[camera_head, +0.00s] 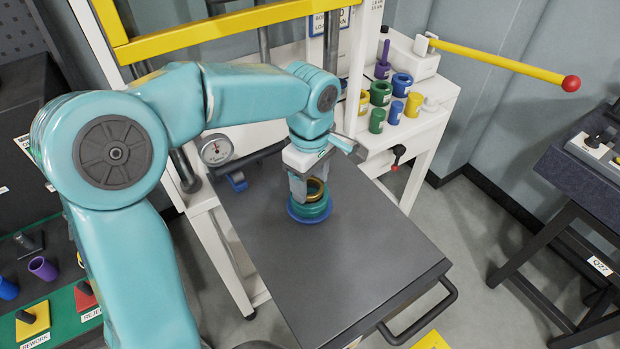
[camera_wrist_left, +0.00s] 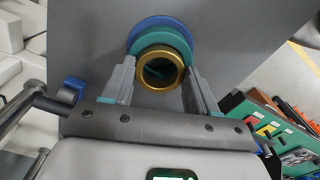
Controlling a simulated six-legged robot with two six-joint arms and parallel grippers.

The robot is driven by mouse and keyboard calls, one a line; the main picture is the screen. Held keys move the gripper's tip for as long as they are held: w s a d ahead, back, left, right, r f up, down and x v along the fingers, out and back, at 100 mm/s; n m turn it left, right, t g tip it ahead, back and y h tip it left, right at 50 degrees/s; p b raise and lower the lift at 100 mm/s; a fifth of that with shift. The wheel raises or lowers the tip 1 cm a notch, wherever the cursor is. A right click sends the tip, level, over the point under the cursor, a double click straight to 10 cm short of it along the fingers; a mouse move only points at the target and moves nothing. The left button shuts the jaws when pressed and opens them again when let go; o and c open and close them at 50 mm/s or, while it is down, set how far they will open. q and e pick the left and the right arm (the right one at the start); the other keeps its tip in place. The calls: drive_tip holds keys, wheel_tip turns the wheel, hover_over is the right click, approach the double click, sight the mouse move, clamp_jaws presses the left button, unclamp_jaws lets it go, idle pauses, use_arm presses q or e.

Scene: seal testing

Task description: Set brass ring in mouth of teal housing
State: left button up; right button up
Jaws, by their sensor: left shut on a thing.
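The teal housing (camera_head: 312,209) stands upright on a blue round base (camera_head: 296,216) on the dark grey plate. It also shows in the left wrist view (camera_wrist_left: 135,43), behind the brass ring (camera_wrist_left: 160,89). My left gripper (camera_head: 309,187) points down over the housing and is shut on the brass ring (camera_head: 318,184), with one finger on each side of it. The ring is at the housing's top, roughly over its mouth. Its lower edge is hidden, so I cannot tell whether it touches the housing. My right gripper is not in view.
The dark grey plate (camera_head: 370,265) is otherwise mostly clear. A yellow frame bar (camera_head: 220,28) and a dial gauge (camera_head: 216,150) are behind it. Several coloured cylinders (camera_head: 380,94) stand on a white shelf at the back right. A red-knobbed yellow lever (camera_head: 500,62) sticks out there.

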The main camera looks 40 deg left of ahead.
use_arm(q)
drive_tip(key=shift+s+f+b, duration=0.15)
drive_tip(key=shift+f+b, duration=0.2)
drive_tip(key=shift+f, duration=0.05)
idle(0.8)
drive_tip(key=o, duration=0.8)
drive_tip(key=shift+o, duration=0.5)
drive_tip(key=o, duration=0.4)
